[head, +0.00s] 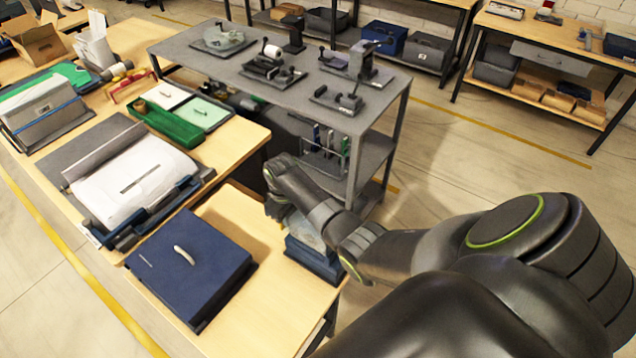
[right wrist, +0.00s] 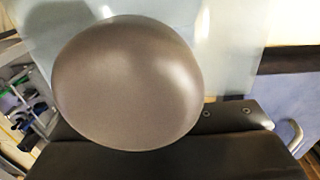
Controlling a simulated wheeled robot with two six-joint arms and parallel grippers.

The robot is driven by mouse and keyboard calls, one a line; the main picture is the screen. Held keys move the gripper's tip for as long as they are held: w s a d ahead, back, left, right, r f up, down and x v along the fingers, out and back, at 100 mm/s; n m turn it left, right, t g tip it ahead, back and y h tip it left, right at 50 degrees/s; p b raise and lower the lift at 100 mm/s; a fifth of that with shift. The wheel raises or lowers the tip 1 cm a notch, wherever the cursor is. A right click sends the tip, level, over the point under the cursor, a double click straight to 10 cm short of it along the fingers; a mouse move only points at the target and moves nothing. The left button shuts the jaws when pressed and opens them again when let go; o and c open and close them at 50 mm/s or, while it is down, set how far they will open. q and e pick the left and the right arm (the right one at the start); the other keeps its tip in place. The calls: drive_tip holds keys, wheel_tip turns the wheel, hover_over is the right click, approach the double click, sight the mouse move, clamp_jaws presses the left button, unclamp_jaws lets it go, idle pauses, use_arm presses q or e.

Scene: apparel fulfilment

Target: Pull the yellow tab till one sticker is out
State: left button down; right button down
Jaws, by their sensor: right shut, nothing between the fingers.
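A dark blue device with a pale, clear-looking upper part (head: 316,262) stands at the right edge of the near table, partly hidden behind my right arm. I cannot make out a yellow tab or a sticker in either view. My right gripper (head: 276,207) is at the left side of this device, small and dark in the head view. It is shut with nothing held. I cannot tell whether it touches the device. In the right wrist view a large grey-brown rounded shape blocks the middle, with a pale blue surface (right wrist: 237,70) behind it. My left gripper is not in view.
A flat dark blue box (head: 190,280) with a white handle lies left of the device; its handle also shows in the right wrist view. A tray with white sheets (head: 135,180) is behind it. A grey metal bench (head: 225,75) with several tools stands beyond.

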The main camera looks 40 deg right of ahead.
drive_tip(key=shift+f, duration=0.15)
idle(0.3)
drive_tip(key=shift+f+b, duration=0.95)
drive_tip(key=shift+f, duration=0.25)
drive_tip(key=shift+s, duration=0.15)
